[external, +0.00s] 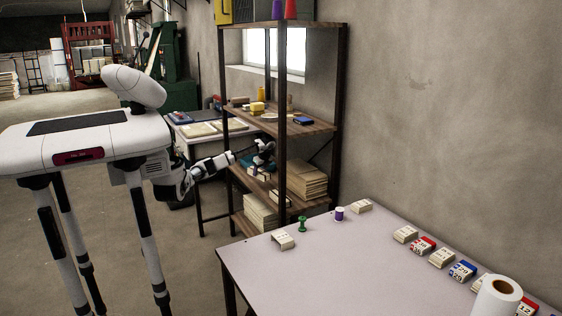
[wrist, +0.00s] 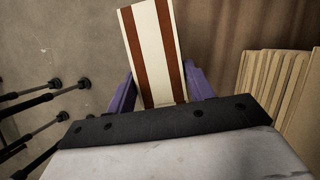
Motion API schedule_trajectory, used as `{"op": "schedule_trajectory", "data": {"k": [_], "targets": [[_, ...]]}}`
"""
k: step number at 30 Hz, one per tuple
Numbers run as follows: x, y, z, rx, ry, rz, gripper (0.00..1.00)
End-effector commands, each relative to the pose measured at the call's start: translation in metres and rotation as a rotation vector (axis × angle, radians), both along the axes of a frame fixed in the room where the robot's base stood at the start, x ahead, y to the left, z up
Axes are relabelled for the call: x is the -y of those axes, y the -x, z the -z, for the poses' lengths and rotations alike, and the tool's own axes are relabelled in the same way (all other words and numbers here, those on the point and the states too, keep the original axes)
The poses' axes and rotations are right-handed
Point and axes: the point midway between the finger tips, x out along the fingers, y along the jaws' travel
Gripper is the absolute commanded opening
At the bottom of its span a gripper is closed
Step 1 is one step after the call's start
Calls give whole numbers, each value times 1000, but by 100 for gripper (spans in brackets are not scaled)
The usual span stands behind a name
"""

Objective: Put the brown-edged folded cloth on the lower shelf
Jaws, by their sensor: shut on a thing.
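A folded cream cloth with brown bands (wrist: 150,50) stands out beyond my gripper (wrist: 160,85) in the wrist view. The purple fingers sit on both sides of the cloth and are shut on it. In the external view my gripper (external: 263,157) is at the shelf unit, above the lower shelf (external: 283,181) and below the middle shelf (external: 310,128). The held cloth is too small to make out surely there.
A stack of tan folded pieces (external: 307,180) fills the right of the lower shelf, and a stack also shows at right in the wrist view (wrist: 275,80). Dark uprights (external: 283,90) frame the shelves. A table (external: 340,265) with small items stands in front.

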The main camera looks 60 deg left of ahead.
Motion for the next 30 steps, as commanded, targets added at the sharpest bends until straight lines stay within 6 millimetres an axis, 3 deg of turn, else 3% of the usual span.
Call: {"op": "schedule_trajectory", "data": {"k": [9,18,25,30], "targets": [[-4,-8,-7,-2,1,234,25],[-3,-8,43,-3,2,238,25],[-4,-7,62,-3,1,237,25],[-3,-7,86,-3,2,238,25]]}}
